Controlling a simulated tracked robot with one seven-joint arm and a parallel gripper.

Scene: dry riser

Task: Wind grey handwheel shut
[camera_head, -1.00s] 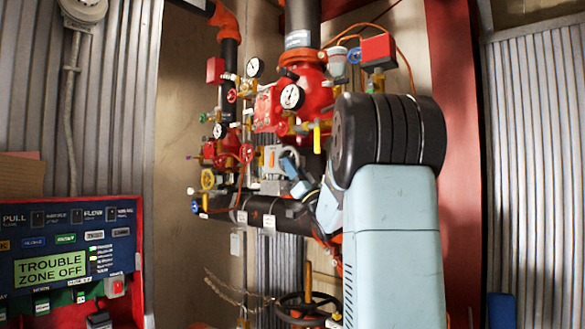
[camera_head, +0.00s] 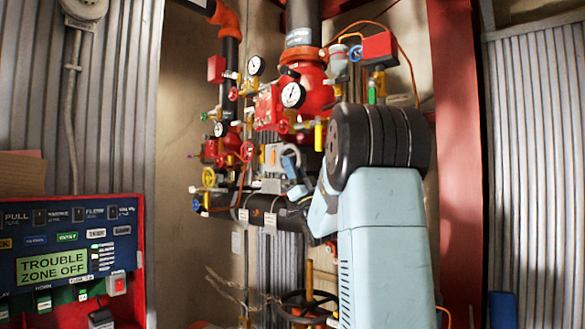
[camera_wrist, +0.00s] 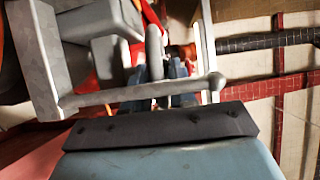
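I cannot pick out a clearly grey handwheel in either view. A dark handwheel (camera_head: 305,305) sits low in the head view, partly behind my arm. Small red (camera_head: 247,151), yellow (camera_head: 208,177) and blue (camera_head: 197,203) handwheels are on the valve pipework to the left. My gripper (camera_head: 285,165) is up against the pipework, left of my arm's black joint. In the wrist view, grey metal bars (camera_wrist: 150,92) cross in front of blue parts (camera_wrist: 180,72). The fingertips and anything between them are not clear.
A red valve body (camera_head: 310,90) with gauges (camera_head: 293,94) and a yellow lever (camera_head: 318,135) stands close above my gripper. A black horizontal pipe (camera_head: 275,212) runs below it. A red post (camera_head: 455,160) is to the right. An alarm panel (camera_head: 70,255) is at lower left.

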